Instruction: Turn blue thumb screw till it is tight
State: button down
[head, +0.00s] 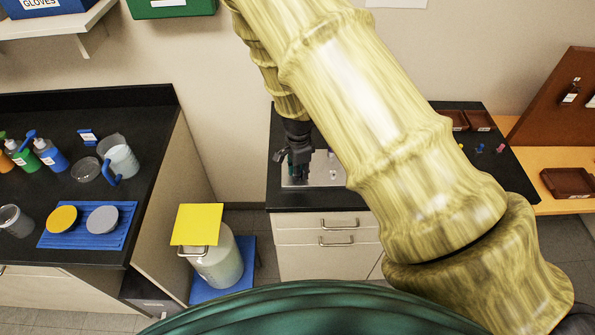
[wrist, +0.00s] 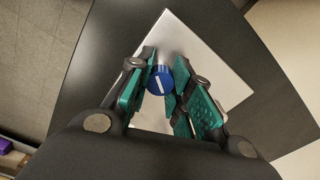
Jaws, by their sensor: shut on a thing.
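The blue thumb screw (wrist: 161,80) shows in the wrist view as a round blue knob with a white line across its top. It stands over a pale metal plate (wrist: 220,70) on the black bench. My gripper (wrist: 161,85) points down at it, and its green-padded fingers are closed on the knob from both sides. In the head view my gripper (head: 298,172) is over the left part of the plate (head: 325,170), and the screw is hidden behind it. How far the screw is seated cannot be seen.
My arm crosses in front of the bench and hides part of it. Small coloured pieces (head: 480,148) and brown trays (head: 453,119) lie to the right. The left bench (head: 150,150) holds bottles, a beaker and a blue rack (head: 85,240). A lidded bin (head: 218,262) stands between the benches.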

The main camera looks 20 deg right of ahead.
jog(key=m, duration=1.8)
jog(key=shift+s+d, duration=0.1)
jog(key=shift+d, duration=0.2)
jog(key=shift+a+r+m, duration=0.1)
jog(key=shift+m, duration=0.9)
jog(key=shift+w, duration=0.2)
jog(key=c, duration=1.5)
grip_release()
jog(key=shift+a, duration=0.1)
jog(key=shift+a, duration=0.1)
jog(key=shift+n, duration=1.7)
jog(key=n, duration=0.5)
jog(key=shift+a+n+b, duration=0.1)
jog(key=shift+n+b, duration=0.2)
jog(key=shift+n, duration=0.1)
